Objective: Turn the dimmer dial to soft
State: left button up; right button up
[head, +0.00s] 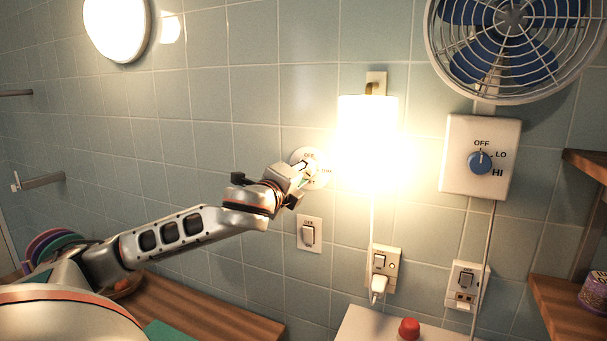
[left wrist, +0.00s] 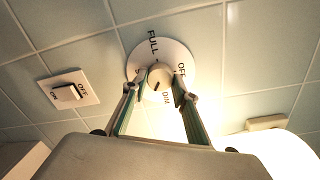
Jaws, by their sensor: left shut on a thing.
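The dimmer dial is a round white plate (head: 322,181) on the tiled wall, left of the bright lamp. In the left wrist view the plate (left wrist: 142,55) shows FULL, OFF and a partly legible word near the lower right; another label is mostly covered by a finger. Its cream knob (left wrist: 160,74) has a short dark mark on its lower part; which label it points to is hard to tell. My left gripper (head: 306,171) is at the dial, with its fingers (left wrist: 155,88) on either side of the knob, shut on it. My right gripper is not in view.
A lit wall lamp (head: 367,140) glows just right of the dial. A rocker switch (head: 309,233) is below it. A fan control box (head: 481,157) with a blue knob and a caged fan (head: 513,30) are at right. A wooden counter (head: 200,312) lies below.

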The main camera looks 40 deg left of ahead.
pick_arm(q)
jog(key=m, duration=0.5)
jog(key=shift+m, duration=0.3)
jog(key=m, duration=0.4)
jog(key=shift+m, duration=0.4)
jog(key=o, duration=1.1)
jog(key=shift+f, duration=0.1)
jog(key=v, duration=0.7)
jog(key=shift+s+d+f, duration=0.1)
jog(key=shift+s+f, duration=0.05)
jog(key=shift+s, duration=0.1)
